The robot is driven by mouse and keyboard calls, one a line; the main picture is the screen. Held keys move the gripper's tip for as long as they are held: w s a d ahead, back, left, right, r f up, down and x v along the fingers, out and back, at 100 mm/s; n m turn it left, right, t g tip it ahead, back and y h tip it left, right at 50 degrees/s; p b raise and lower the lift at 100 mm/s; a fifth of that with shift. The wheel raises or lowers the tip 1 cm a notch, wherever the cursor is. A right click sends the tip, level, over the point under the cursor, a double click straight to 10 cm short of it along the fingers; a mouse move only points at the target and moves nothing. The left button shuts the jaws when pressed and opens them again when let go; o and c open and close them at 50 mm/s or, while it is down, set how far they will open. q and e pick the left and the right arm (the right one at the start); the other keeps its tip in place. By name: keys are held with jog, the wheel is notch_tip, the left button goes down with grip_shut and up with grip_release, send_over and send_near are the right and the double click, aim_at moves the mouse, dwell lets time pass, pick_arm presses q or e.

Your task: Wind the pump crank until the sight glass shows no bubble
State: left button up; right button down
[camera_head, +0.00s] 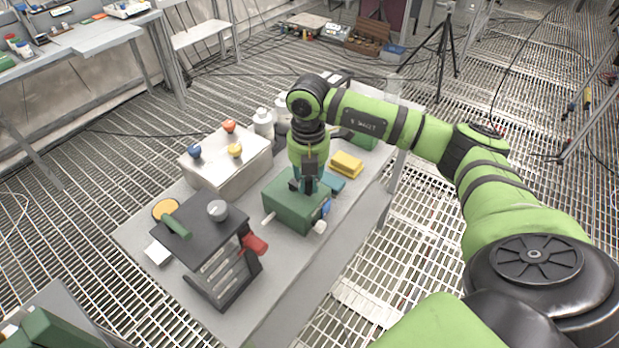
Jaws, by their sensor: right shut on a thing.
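The pump looks to be the green box (283,208) on the grey table, with pale pipe stubs at its left and right lower ends. A small blue part (326,207) shows on its right side. My right gripper (306,186) points down over the top of the green box and is shut on a part there. That part looks like the crank, but the fingers mostly hide it. I cannot make out the sight glass or any bubble in it. My left gripper is not in view.
On the table (262,305) a black rack with a red handle (255,244) stands at the front left. A pale box with coloured knobs (230,165) and white bottles (263,123) are behind. Yellow blocks (347,164) lie right of my gripper. The table's front right is clear.

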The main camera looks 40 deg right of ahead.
aim_at(308, 179)
jog(key=shift+f, duration=0.1)
dwell(0.3)
jog(key=c, duration=1.1)
grip_release()
notch_tip(308, 179, up, 12)
jog(key=shift+r, duration=0.1)
